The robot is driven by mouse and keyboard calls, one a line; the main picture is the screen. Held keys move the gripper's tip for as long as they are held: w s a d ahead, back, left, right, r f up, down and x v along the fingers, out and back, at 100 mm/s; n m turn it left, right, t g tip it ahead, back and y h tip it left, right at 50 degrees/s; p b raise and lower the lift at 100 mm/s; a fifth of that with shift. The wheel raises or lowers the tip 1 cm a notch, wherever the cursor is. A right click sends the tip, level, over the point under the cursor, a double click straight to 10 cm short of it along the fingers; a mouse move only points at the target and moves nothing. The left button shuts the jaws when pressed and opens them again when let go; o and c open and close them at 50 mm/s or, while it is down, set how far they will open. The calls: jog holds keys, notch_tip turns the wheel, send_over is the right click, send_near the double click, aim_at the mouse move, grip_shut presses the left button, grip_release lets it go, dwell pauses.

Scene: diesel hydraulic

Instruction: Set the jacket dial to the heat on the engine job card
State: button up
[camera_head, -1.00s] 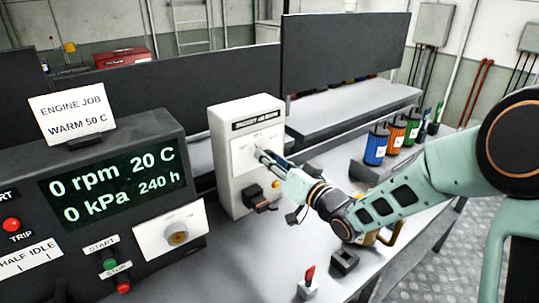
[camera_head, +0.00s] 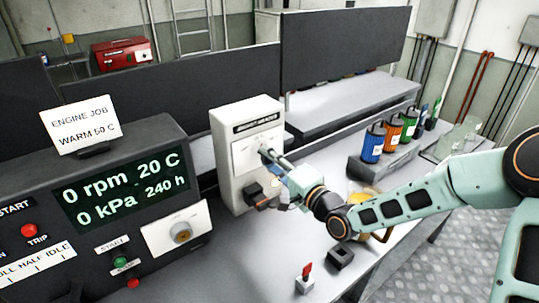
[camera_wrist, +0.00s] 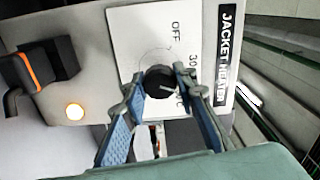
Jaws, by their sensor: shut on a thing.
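The jacket heater box (camera_head: 234,178) stands upright on the bench, with a white dial plate on its front. Its black dial (camera_wrist: 159,82) shows in the wrist view between my blue fingertips. My gripper (camera_head: 268,156) is shut on the dial; in the wrist view the fingers (camera_wrist: 160,88) lie on either side of it. "OFF" and a "30" mark show on the plate; the fingers hide other marks, and I cannot read the setting. The engine job card (camera_head: 86,126) reads "WARM 50 C". It stands on the dark console (camera_head: 160,135), whose screen reads 0 rpm, 20 C, 0 kPa, 240 h.
An amber lamp (camera_wrist: 75,111) glows on the heater box, beside a black plug with an orange band (camera_wrist: 40,68). Blue, orange and green canisters (camera_head: 373,143) stand in a grey holder to the right. A red-handled switch (camera_head: 306,278) and a black block (camera_head: 340,257) are on the front bench.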

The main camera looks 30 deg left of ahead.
jog(key=m+p, duration=0.1)
jog(key=m, duration=0.2)
jog(key=shift+m, duration=2.1)
jog(key=o, duration=1.2)
jog(key=shift+c, duration=0.2)
jog(key=v, duration=1.2)
jog(key=shift+f, duration=0.1)
